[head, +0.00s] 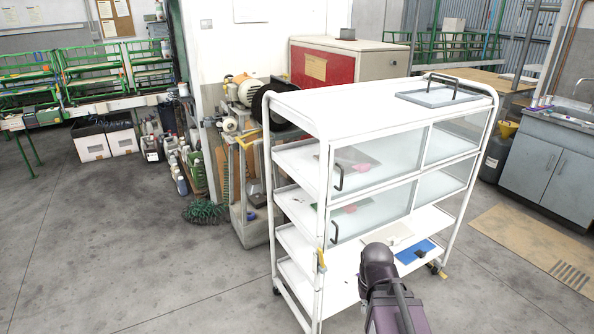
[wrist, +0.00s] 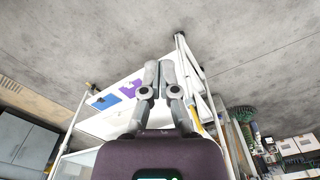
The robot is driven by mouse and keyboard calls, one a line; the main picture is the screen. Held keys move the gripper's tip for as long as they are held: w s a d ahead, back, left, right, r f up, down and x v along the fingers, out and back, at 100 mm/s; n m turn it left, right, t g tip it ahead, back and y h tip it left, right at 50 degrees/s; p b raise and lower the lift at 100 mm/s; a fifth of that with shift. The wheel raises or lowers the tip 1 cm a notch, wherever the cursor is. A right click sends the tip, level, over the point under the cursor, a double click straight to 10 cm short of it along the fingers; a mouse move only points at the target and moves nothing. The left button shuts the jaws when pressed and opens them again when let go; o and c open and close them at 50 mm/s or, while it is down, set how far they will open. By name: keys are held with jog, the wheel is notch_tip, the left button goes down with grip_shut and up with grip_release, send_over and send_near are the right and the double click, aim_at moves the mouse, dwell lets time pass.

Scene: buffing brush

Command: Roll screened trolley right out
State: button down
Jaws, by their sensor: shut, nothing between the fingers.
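The screened trolley (head: 345,115) is white, with tube end frames, clear panels with dark handles on its upper tiers, and open lower shelves. It stands upright in the middle of the head view. In the wrist view its lower shelf (wrist: 88,127) and frame appear tilted behind my fingers. My gripper (wrist: 161,68) is shut and empty, in front of the trolley's lower part. I cannot tell whether it touches the frame. In the head view my arm covers part of the bottom shelf, and the fingers are hidden.
A blue item (head: 415,251) lies on a lower shelf and a grey tray (head: 438,97) on top. Machines (head: 243,120) crowd the trolley's left side. A grey cabinet (head: 548,170) and brown mat (head: 540,250) are at right. The concrete floor at left is clear.

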dwell(0.4)
jog(key=c, duration=0.6)
grip_release()
jog(key=shift+w, duration=0.2)
jog(key=shift+o, duration=1.1)
jog(key=shift+w+r+h, duration=0.15)
jog(key=shift+w+h, duration=0.15)
jog(key=shift+w, duration=0.05)
jog(key=w+a+r+m+t+h+p, duration=0.25)
jog(key=w+r+h, duration=0.2)
jog(key=w, duration=0.35)
jog(key=w+a+r+m+t+h+p, duration=0.2)
jog(key=w+r+m+h, duration=0.2)
jog(key=w+r, duration=0.3)
jog(key=w+a+r+m+t+h+p, duration=0.1)
jog(key=w+a+r+t+h, duration=0.1)
jog(key=w+a+r, duration=0.3)
jog(key=w+a+r+m+t+h+p, duration=0.1)
jog(key=w+a+r+m+t+h, duration=0.1)
jog(key=w+a+r+t, duration=0.3)
jog(key=a+r, duration=0.3)
jog(key=a, duration=0.4)
jog(key=shift+w+r, duration=0.25)
jog(key=shift+w, duration=0.05)
jog(key=shift+d+t, duration=0.1)
jog(key=shift+t, duration=0.15)
